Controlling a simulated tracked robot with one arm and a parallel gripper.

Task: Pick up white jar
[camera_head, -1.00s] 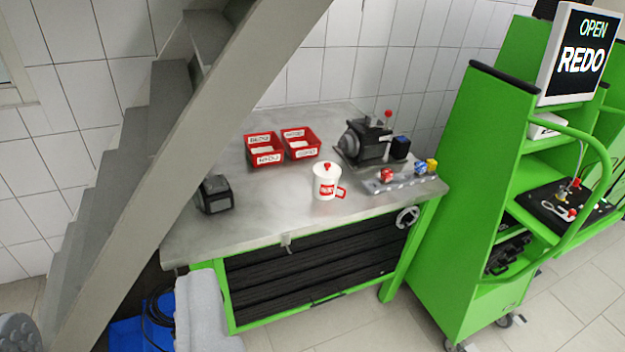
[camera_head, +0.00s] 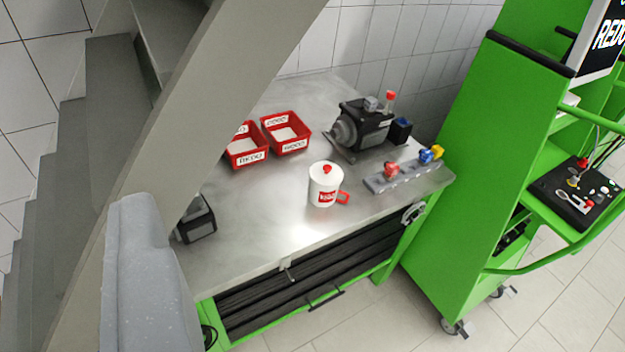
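The white jar (camera_head: 325,187) stands upright on the metal tabletop (camera_head: 255,222), right of the middle and near the front edge. It has a red knob on its lid, a red label on its front and a red handle on its right side. Nothing touches it and its whole near side shows. I see no gripper fingers in the picture. A grey rounded part, which looks like mine, rises at the lower left, well left of the jar.
Two red bins (camera_head: 285,134) stand behind the jar to the left. A dark pump (camera_head: 362,128) and a block with coloured valves (camera_head: 403,176) are to its right. A grey slanted stair beam (camera_head: 225,100) crosses the left; a green cart (camera_head: 480,170) stands at right.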

